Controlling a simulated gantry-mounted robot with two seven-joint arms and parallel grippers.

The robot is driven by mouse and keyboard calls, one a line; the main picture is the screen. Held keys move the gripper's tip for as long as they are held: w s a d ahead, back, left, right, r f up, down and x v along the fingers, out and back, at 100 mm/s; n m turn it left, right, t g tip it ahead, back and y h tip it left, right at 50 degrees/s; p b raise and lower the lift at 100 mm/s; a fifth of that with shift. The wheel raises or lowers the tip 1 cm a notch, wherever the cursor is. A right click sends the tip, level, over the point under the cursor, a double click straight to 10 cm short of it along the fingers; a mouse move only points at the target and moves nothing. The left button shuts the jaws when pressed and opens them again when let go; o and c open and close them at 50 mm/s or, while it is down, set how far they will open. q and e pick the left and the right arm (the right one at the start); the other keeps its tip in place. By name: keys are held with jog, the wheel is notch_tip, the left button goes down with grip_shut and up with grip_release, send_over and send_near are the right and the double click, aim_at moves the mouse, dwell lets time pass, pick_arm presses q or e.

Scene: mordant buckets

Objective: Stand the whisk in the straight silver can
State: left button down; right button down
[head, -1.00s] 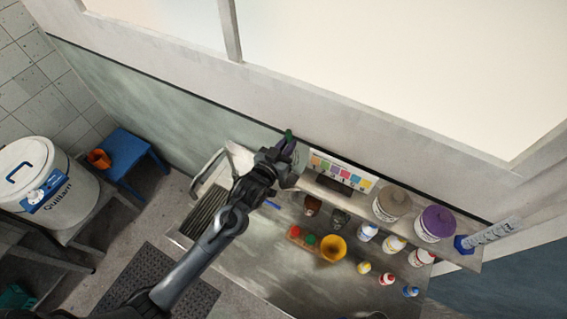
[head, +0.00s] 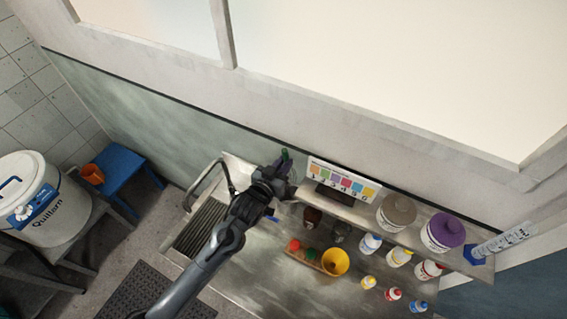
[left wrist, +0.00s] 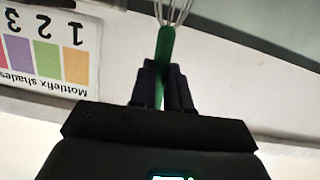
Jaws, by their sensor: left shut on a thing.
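My left gripper (head: 281,166) is raised near the left end of the shelf and is shut on the whisk. The whisk's green handle (head: 285,153) shows at the fingertips in the head view. In the left wrist view the two dark fingers (left wrist: 164,88) close on the green handle (left wrist: 166,50). The whisk's thin wires (left wrist: 172,12) run up out of that picture. I cannot make out the straight silver can for certain in either view. My left gripper and arm cover part of the sink area. My right gripper is not in view.
The shelf (head: 350,211) carries a colour chart (head: 343,180), a grey-lidded tub (head: 396,213) and a purple-lidded tub (head: 442,232). Below are a brown jar (head: 312,218), a dark jar (head: 341,232), a yellow cup (head: 335,262) and several bottles. The counter's front is mostly clear.

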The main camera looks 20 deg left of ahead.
pick_arm(q)
notch_tip(320, 180, down, 16)
jog(key=b, duration=1.1)
jog(key=shift+w+d+r, duration=0.2)
jog(key=shift+w+d, duration=0.1)
jog(key=shift+w, duration=0.1)
jog(key=c, duration=1)
grip_release()
jog(key=shift+d, duration=0.1)
jog(key=v, duration=1.1)
jog(key=shift+b, duration=0.45)
